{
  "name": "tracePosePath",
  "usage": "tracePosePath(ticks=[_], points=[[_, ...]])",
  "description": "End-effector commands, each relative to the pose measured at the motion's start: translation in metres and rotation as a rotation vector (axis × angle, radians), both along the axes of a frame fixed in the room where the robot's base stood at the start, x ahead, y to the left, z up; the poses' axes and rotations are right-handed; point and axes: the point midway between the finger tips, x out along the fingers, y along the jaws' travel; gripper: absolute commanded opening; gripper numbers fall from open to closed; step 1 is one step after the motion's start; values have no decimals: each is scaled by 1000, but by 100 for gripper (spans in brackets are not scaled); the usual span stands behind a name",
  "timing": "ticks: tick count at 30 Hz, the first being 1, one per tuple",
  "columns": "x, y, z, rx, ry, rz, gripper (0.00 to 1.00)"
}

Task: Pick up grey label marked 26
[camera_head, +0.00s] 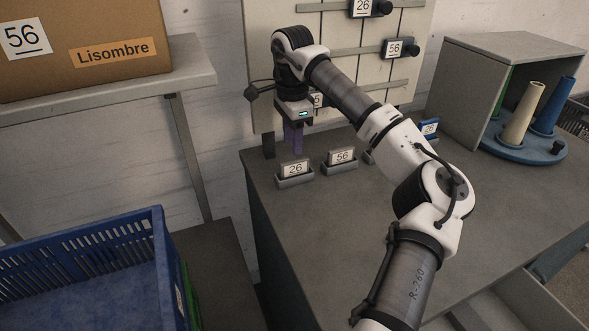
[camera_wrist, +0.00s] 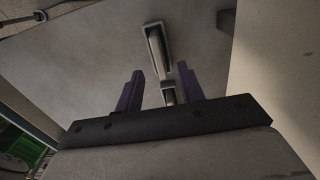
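The grey label marked 26 (camera_head: 295,169) stands upright in a small grey holder (camera_head: 295,182) near the table's left edge, its face to the head camera. My gripper (camera_head: 293,145), with purple fingers pointing down, hangs behind and above it, apart from it. In the wrist view the two fingers (camera_wrist: 160,88) are spread apart, so it is open and seems empty. A narrow framed piece (camera_wrist: 157,48) shows beyond the fingertips, with a smaller one (camera_wrist: 169,94) between the fingers in the picture. I cannot tell which label these belong to.
A label marked 56 (camera_head: 341,157) stands to the right. A blue label marked 26 (camera_head: 430,127) stands farther right, past my arm. A rack panel (camera_head: 340,20) with hanging labels rises behind. A blue turntable with cones (camera_head: 518,150) is at right, and a blue crate (camera_head: 90,255) at lower left.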

Motion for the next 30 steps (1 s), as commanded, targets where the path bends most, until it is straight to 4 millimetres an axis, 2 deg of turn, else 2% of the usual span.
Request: tracePosePath(ticks=[5, 13, 22, 30], points=[[-1, -2, -12, 2, 2, 1, 38], [-2, -5, -48, 2, 3, 1, 38], [-2, -5, -55, 1, 0, 1, 38], [-2, -5, -55, 1, 0, 1, 4]])
